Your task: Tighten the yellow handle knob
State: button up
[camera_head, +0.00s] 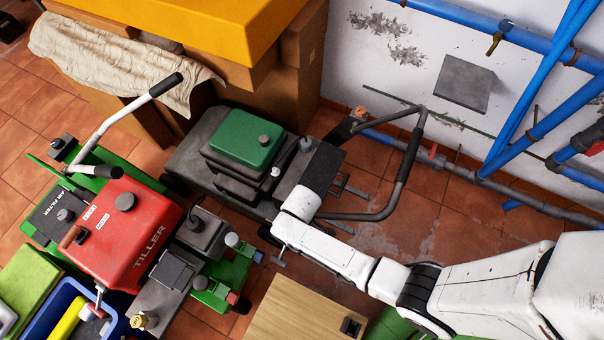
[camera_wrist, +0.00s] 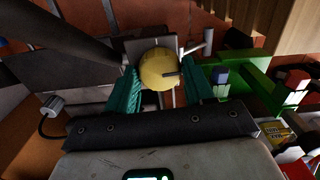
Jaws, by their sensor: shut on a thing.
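The yellow handle knob (camera_wrist: 158,70) is a round yellow piece with a dark mark on its right side. It shows in the wrist view, upper middle, in front of a grey plate. My gripper (camera_wrist: 161,78) has its two teal fingers on either side of the knob and is shut on it. How far the fingers reach around the knob is hard to see in the dim light. In the head view my white arm comes in from the right and ends over the dark machine (camera_head: 205,160); the knob and the fingers are hidden there.
A red tiller (camera_head: 125,230) on a green frame stands at the left. A black bent handlebar (camera_head: 408,160) rises close behind my wrist. A wooden box (camera_head: 300,310) stands in front. Blue pipes (camera_head: 480,20) run along the wall. Tiled floor is free at the right.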

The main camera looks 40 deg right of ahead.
jog(key=m+p, duration=0.1)
jog(key=m, duration=0.5)
jog(key=shift+m, duration=0.4)
dwell(0.3)
jog(key=o, duration=1)
jog(key=shift+o, duration=0.2)
notch_tip(320, 180, up, 11)
jog(key=p, duration=0.2)
jog(key=shift+f, duration=0.1)
